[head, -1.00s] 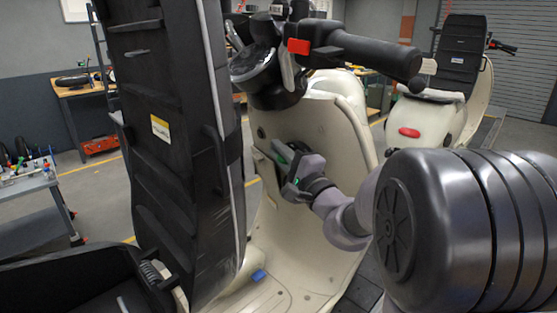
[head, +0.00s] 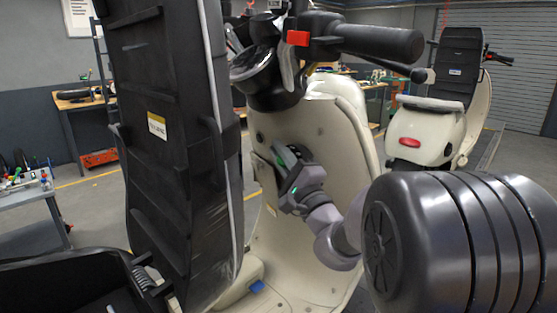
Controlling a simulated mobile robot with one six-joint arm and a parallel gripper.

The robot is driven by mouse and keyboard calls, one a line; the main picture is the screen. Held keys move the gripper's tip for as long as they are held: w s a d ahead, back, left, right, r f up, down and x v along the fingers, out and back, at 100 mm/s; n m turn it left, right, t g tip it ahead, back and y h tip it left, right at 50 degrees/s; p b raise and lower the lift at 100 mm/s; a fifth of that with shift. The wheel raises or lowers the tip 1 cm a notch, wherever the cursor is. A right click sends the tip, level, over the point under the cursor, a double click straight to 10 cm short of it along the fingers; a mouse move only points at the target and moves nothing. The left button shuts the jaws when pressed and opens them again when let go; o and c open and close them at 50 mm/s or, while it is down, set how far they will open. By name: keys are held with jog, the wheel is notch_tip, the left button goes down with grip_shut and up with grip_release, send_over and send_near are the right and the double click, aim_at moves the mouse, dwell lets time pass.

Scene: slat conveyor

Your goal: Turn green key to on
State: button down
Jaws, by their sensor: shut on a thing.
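My gripper (head: 284,164) is at the inner face of the cream scooter's front shield (head: 325,128), below the handlebar. Its jaws are shut on the green key (head: 281,159), of which only a small bit of green shows between the dark fingers. The fingers hide most of the key and the lock behind it, so I cannot tell which position the key is in. My wrist reaches in from the lower right.
The scooter's raised black seat (head: 165,140) stands to the left of my gripper. The handlebar grip (head: 385,42) and a red switch (head: 298,38) are above. A second cream scooter (head: 430,135) stands behind at right. A tool cart (head: 30,200) is at far left.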

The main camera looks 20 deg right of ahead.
jog(key=shift+r, duration=0.1)
jog(key=shift+t, duration=0.3)
jog(key=shift+s+d+r+m+t+h, duration=0.1)
jog(key=shift+r+m+t+h, duration=0.05)
jog(key=shift+m+t+h, duration=0.45)
jog(key=shift+s+d+r+m+t+h, duration=0.1)
jog(key=shift+r+m+t+h, duration=0.05)
jog(key=shift+m+t+h, duration=0.45)
jog(key=shift+a+t, duration=0.1)
jog(key=shift+t, duration=0.2)
jog(key=shift+m+t+h, duration=0.3)
jog(key=shift+m+h, duration=0.1)
jog(key=c, duration=1.5)
grip_release()
jog(key=shift+s, duration=0.1)
jog(key=shift+o, duration=0.2)
